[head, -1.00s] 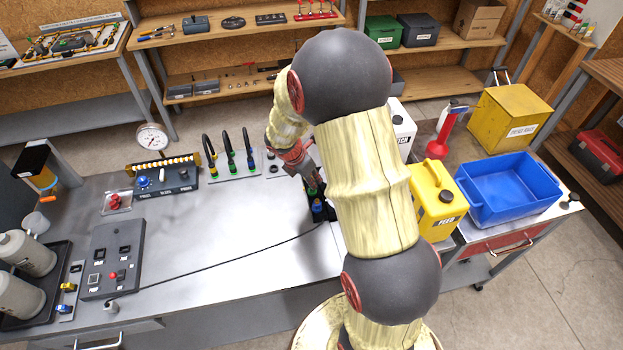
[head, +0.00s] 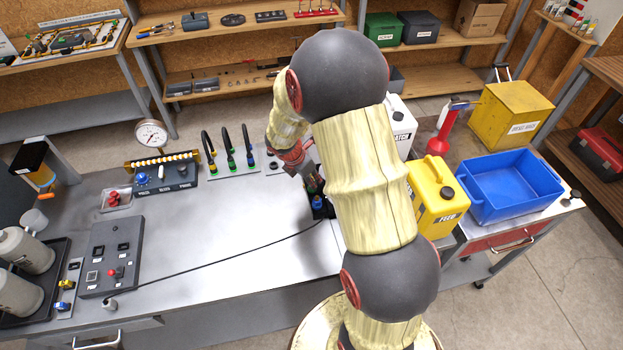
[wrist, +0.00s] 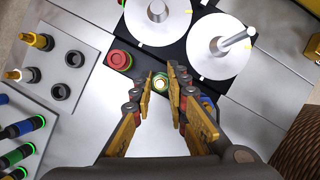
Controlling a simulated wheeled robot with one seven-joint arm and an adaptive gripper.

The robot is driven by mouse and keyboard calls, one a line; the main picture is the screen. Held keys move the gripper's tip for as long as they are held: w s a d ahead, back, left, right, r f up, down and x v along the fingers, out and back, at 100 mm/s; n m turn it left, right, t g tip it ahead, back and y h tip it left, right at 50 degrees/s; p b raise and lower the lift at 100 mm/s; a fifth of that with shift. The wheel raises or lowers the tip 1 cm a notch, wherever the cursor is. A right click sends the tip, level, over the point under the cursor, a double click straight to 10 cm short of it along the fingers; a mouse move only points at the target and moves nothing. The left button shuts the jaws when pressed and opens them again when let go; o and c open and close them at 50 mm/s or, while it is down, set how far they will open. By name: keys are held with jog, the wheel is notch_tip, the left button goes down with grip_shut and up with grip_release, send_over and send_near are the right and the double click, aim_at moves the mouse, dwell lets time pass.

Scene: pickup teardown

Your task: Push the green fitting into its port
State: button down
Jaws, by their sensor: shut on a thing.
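In the wrist view my gripper (wrist: 162,80) has its two orange-brown fingers on either side of the green fitting (wrist: 160,86), a small green-ringed piece with a pale bright centre, and is shut on it. A red fitting (wrist: 119,60) in a green ring sits just left of the fingers. A blue piece (wrist: 207,104) is partly hidden behind the right finger. In the head view my gripper reaches down to a dark block (head: 328,212) with a blue fitting (head: 318,203) on it. My arm hides much of that block. How deep the green fitting sits cannot be told.
Two white discs with metal posts (wrist: 160,18) stand just beyond the fingers. Three hoses (head: 228,150) stand upright behind on the bench. A black cable (head: 220,262) crosses the bench to a grey control box (head: 111,258). A yellow jug (head: 436,200) and blue bin (head: 510,186) are at right.

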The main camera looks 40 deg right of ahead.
jog(key=shift+f, duration=0.45)
dwell(0.6)
jog(key=c, duration=1.7)
grip_release()
jog(key=shift+c, duration=0.2)
jog(key=shift+o, duration=0.4)
jog(key=v, duration=1.2)
